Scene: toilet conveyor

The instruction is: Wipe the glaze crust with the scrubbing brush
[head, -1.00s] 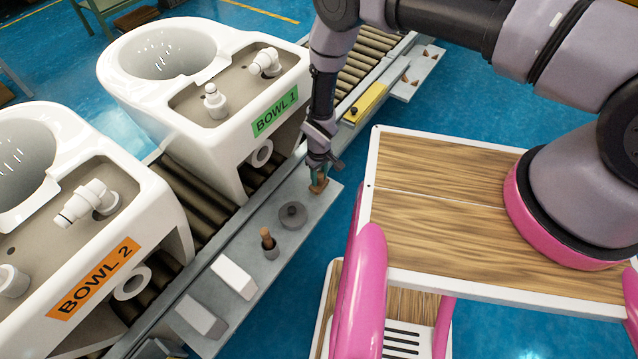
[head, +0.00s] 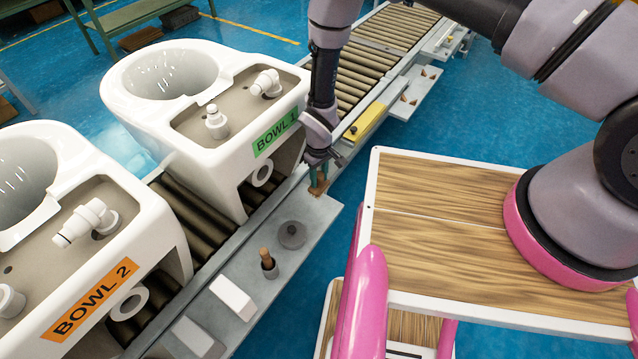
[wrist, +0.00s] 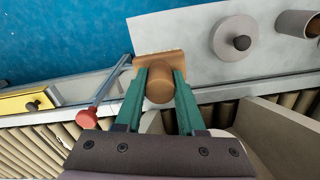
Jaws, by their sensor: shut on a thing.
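My gripper (head: 318,172) points down over the corner of the grey side shelf beside BOWL 1. In the wrist view its two green fingers (wrist: 160,80) are shut on the round wooden handle of the scrubbing brush (wrist: 157,62). The brush (head: 318,187) also shows small in the head view, seemingly just above the shelf. White BOWL 1 (head: 215,125) stands left of my gripper, and BOWL 2 (head: 100,195) is nearer. I cannot make out a glaze crust on either.
The shelf (head: 315,215) also carries a grey disc with a knob (head: 291,235), a cup with a wooden handle (head: 268,264) and white blocks (head: 232,297). A yellow block (head: 366,120) lies beyond. A red-knobbed rod (wrist: 87,118) shows close to the fingers. The roller conveyor (head: 370,65) runs behind.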

